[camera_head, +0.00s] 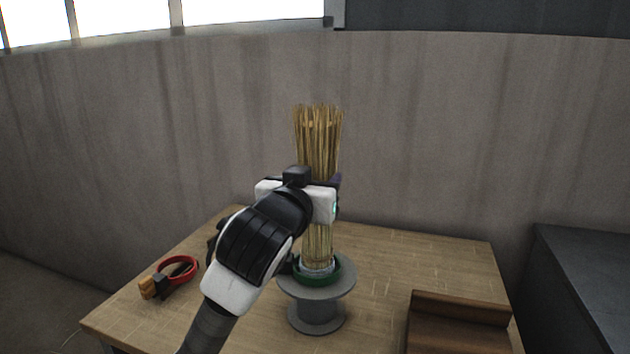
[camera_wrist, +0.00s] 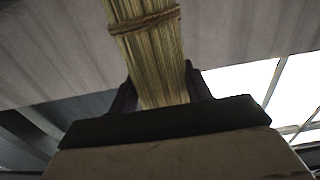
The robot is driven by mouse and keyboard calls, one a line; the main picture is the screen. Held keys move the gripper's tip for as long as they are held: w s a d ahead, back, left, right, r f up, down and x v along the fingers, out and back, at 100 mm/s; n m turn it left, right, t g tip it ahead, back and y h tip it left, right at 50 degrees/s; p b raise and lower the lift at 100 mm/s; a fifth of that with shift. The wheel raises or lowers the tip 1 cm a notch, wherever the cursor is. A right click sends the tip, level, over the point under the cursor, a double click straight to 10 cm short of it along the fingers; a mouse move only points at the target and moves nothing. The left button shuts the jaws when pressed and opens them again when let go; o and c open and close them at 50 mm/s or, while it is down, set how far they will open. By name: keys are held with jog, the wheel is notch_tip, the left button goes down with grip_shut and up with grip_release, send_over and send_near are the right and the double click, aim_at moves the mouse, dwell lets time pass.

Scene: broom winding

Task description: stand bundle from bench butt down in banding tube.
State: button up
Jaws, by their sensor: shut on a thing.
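A tall straw bundle (camera_head: 318,142) stands upright in the head view, its bristly end up. My gripper (camera_head: 320,190) is shut around its middle. In the wrist view the bundle (camera_wrist: 150,50) runs between my gripper's dark fingers (camera_wrist: 160,95), with a twine band around it. The bundle's lower end reaches into a green-rimmed ring (camera_head: 322,272) on top of a grey spool-shaped stand (camera_head: 317,312), which appears to be the banding tube. My wrist hides part of the bundle and the ring's left side. I cannot tell how deep the lower end sits.
The wooden bench (camera_head: 385,265) carries the stand. A red ring-shaped tool (camera_head: 178,270) with an orange-brown end lies at the left. A brown wooden block or rack (camera_head: 458,322) stands at the front right. A dark surface (camera_head: 585,285) lies beyond the bench's right edge. The back of the bench is clear.

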notch_tip(320, 180, down, 6)
jog(key=b, duration=0.6)
jog(key=o, duration=1)
jog(key=shift+o, duration=0.2)
jog(key=b+v, duration=0.1)
jog(key=v, duration=1.3)
jog(key=shift+d, duration=0.15)
